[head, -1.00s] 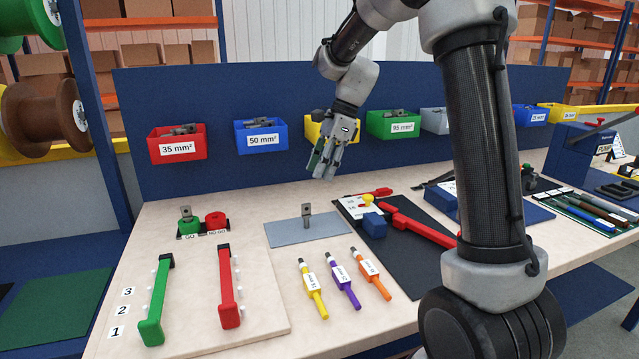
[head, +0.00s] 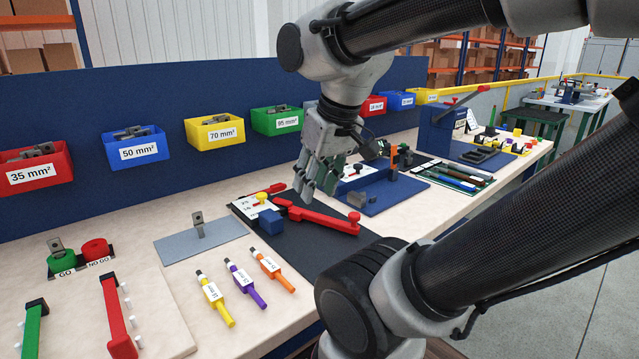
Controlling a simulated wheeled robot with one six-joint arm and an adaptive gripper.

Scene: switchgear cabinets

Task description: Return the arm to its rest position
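My gripper (head: 318,188) hangs fingers-down above the workbench, over the right part of the black mat (head: 285,245) and beside the blue mat with a tool on it. The fingers look slightly apart, but I cannot tell from this angle whether they are open or shut. I see no object held between them.
Coloured bins, such as the yellow 70 mm² bin (head: 214,131), hang on the blue back panel. A lug (head: 198,224) stands on the grey plate (head: 176,246).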

